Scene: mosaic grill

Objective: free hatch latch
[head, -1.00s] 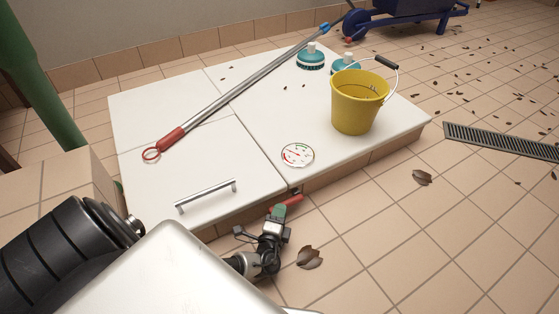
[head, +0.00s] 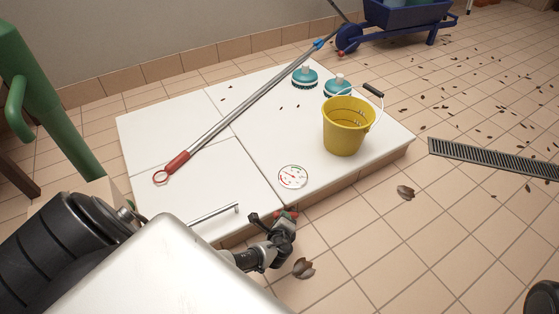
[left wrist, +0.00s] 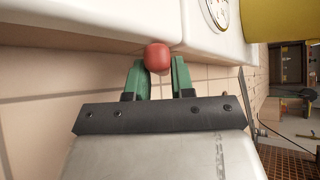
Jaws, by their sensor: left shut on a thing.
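The white hatch panel (head: 225,172) lies at the left front of the low white-topped platform, with a bar handle (head: 215,213) near its front edge. The red latch handle (head: 293,213) is at the platform's front edge, near the hatch's right corner, mostly covered by my gripper. My left gripper (head: 287,216) is shut on it. In the left wrist view, the rounded red end of the latch handle (left wrist: 158,58) sits between the two green fingers (left wrist: 158,75), just below the white edge. The hatch lies flat. My right gripper is in neither view.
A round gauge (head: 293,177), a yellow bucket (head: 347,125), two teal brushes (head: 305,77) and a long pole with a red grip (head: 250,100) lie on the platform; the pole crosses the hatch side. A floor drain (head: 495,158) is at right.

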